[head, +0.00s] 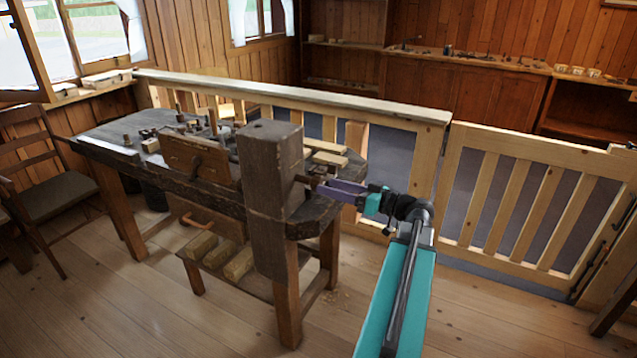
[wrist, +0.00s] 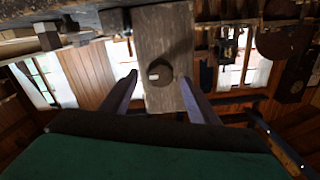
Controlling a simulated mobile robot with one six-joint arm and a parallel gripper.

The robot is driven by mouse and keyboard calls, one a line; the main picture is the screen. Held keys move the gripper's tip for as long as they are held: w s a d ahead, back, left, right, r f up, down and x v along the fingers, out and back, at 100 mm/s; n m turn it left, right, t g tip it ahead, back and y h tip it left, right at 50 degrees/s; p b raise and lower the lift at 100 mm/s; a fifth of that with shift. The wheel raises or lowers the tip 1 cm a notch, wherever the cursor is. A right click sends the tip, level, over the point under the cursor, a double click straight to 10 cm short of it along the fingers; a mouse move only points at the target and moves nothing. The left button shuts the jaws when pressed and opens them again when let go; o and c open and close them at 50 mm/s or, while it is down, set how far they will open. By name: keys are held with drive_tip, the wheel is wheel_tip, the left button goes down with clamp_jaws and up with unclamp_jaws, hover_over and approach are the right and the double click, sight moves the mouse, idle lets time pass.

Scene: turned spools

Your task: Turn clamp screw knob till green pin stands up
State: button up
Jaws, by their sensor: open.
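The clamp screw knob shows in the wrist view as a dark round knob (wrist: 161,74) on the face of a grey-brown wooden post (wrist: 165,30). A small pale mark sits left of the knob's middle. I cannot make out a green pin in either view. My gripper (wrist: 158,78) is open, with one finger to each side of the knob and gaps between. In the head view my gripper (head: 322,185) reaches in from the right at the side of the thick post (head: 265,200); the knob is hard to make out there.
The post stands at the front of a dark workbench (head: 95,140) carrying a wooden block, small turned parts and pale wood pieces (head: 328,158). A slatted railing (head: 300,98) runs behind the bench. A chair (head: 45,185) stands at left. The floor in front is clear.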

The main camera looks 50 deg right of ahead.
sight(313, 182)
drive_tip(key=shift+p+x, duration=0.35)
drive_tip(key=shift+x, duration=2.15)
drive_tip(key=c, duration=1)
